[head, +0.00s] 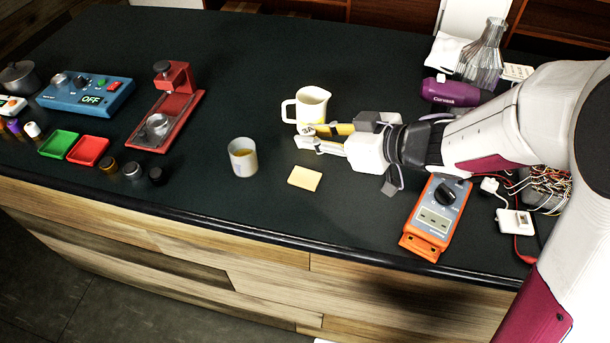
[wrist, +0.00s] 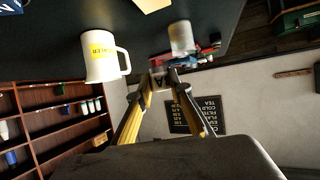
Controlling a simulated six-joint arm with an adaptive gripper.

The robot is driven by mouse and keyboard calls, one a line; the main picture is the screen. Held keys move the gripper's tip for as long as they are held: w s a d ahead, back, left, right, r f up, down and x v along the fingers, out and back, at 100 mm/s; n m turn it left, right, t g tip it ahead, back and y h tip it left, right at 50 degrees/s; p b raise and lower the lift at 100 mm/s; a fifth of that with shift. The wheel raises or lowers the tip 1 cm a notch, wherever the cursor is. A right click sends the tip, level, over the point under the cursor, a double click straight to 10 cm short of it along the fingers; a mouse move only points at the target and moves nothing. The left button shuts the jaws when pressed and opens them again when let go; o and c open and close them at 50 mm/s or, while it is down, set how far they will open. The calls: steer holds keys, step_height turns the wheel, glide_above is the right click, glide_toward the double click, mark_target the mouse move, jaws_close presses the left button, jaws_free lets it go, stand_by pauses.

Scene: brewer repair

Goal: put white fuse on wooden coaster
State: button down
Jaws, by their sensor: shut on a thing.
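My gripper (head: 309,137) is over the dark counter beside the white jug-like mug (head: 312,106), its fingers pointing left. In the wrist view its fingertips (wrist: 163,82) are close together on a small pale piece, too small to make out clearly; it may be the white fuse. A flat pale-tan square (head: 305,178), which looks like the wooden coaster, lies bare on the counter, nearer the front edge than the fingertips. In the wrist view the square (wrist: 152,4) is cut off at the top edge.
A cup (head: 243,157) stands left of the square. An orange meter (head: 433,216) lies to the right, with wires beyond. Red (head: 89,151) and green (head: 58,144) trays and small cylinders are at the left. The counter around the square is clear.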

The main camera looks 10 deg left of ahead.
steer(key=shift+s+a, duration=0.25)
steer(key=shift+s, duration=0.2)
glide_above(311, 180)
steer(key=shift+f, duration=2.9)
steer(key=shift+s+f, duration=0.1)
steer(key=shift+f, duration=2)
steer(key=shift+f, duration=0.1)
steer(key=c, duration=1.8)
jaws_free()
steer(key=shift+c, duration=0.2)
